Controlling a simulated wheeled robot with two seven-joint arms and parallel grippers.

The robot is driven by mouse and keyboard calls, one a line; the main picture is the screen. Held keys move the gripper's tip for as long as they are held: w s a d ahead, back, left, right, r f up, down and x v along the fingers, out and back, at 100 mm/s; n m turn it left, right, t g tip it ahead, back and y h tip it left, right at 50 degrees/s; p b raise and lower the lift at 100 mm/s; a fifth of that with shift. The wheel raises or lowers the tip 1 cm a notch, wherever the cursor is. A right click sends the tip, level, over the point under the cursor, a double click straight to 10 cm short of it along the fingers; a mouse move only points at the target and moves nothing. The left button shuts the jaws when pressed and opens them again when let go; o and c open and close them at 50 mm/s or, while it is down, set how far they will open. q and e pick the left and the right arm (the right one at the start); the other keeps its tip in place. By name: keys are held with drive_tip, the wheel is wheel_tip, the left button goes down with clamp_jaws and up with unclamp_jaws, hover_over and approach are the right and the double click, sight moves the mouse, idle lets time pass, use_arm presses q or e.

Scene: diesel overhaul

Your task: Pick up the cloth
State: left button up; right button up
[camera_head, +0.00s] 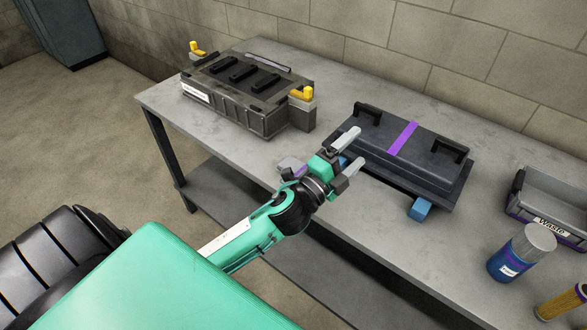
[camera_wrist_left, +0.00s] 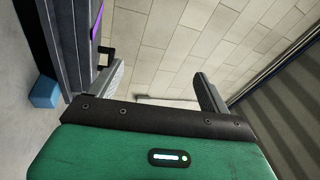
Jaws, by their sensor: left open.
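My left gripper (camera_head: 358,145) is open and empty, above the workbench's front part, by the left end of a dark lidded case (camera_head: 408,142). Its two fingers also show apart in the left wrist view (camera_wrist_left: 159,72), with only wall between them. A small pale grey, partly purple thing (camera_head: 290,163) lies on the bench just left of the gripper. It may be the cloth, but it is partly covered by my gripper and I cannot tell for sure. My right gripper is not in view.
A dark battery-like box (camera_head: 240,100) with yellow-capped ends stands on the grey workbench (camera_head: 400,240). A blue block (camera_head: 420,208) sits at the case's front edge.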

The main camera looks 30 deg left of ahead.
use_arm(q)
drive_tip(key=d+r+m+g+h, duration=0.2)
drive_tip(key=d+r+m+h, duration=0.25)
drive_tip(key=m+h, duration=0.45)
drive_tip(key=m+g+y+p, duration=0.1)
drive_tip(key=m+g+y, duration=1.5)
drive_tip(key=m, duration=1.1)
hover_over(289, 163)
drive_tip(key=f, duration=0.5)
drive_tip(key=f+g+h, duration=0.1)
drive_tip(key=f, duration=0.4)
drive_tip(key=f+g, duration=0.1)
drive_tip(key=f, duration=0.4)
drive_tip(key=shift+s+a+f+h, duration=0.15)
drive_tip(key=shift+a+f+h, duration=0.05)
drive_tip(key=shift+f+h, duration=0.1)
drive_tip(key=shift+f, duration=0.2)
drive_tip(key=f+p, duration=0.1)
drive_tip(key=f, duration=0.2)
drive_tip(key=shift+d+f+p, duration=0.2)
drive_tip(key=shift+f+p, duration=0.05)
drive_tip(key=shift+p, duration=0.15)
drive_tip(key=shift+f, duration=0.6)
drive_tip(key=c, duration=1.1)
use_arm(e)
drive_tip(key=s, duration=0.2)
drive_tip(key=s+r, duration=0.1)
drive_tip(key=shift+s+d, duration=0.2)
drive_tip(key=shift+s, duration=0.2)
